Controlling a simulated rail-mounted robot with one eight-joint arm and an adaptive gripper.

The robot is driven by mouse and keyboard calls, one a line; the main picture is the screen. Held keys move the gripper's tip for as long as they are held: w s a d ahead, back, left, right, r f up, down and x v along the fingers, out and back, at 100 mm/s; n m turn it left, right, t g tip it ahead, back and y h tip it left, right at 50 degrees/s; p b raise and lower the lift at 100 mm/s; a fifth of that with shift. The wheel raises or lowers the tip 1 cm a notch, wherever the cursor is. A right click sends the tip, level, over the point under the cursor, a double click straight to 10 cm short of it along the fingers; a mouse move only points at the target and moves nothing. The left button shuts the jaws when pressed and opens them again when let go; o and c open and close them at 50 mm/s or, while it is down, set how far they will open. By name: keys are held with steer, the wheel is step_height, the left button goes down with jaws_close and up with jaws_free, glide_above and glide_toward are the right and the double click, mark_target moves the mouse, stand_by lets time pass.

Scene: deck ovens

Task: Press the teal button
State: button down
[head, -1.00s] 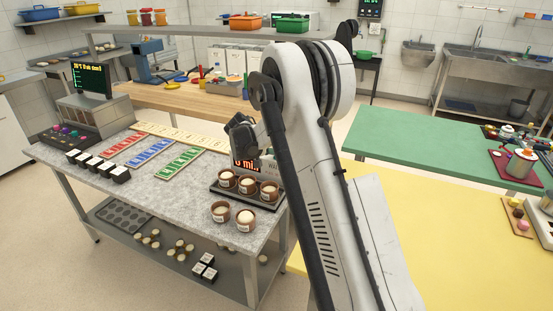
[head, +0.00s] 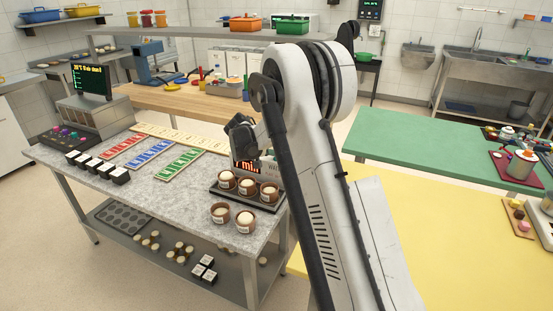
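A control panel (head: 68,137) with several small coloured buttons sits at the left end of the grey stone-topped table, below a dark screen (head: 91,79) with green and yellow text. The buttons are too small to tell surely which one is teal. My gripper (head: 241,130) is the dark shape beside my white arm, above the right part of the table and well to the right of the panel. Its fingers are not clear, so I cannot tell if it is open or shut.
Black-and-white blocks (head: 98,167), red, blue and green strips (head: 180,163) and a numbered board (head: 178,135) lie on the table. A red-lettered display (head: 246,166) and several brown cups (head: 245,219) stand near its right end. Bare stone (head: 155,200) shows along the front.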

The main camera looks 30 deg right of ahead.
steer(key=shift+r, duration=0.25)
steer(key=shift+r+p, duration=0.85)
steer(key=shift+r, duration=2.2)
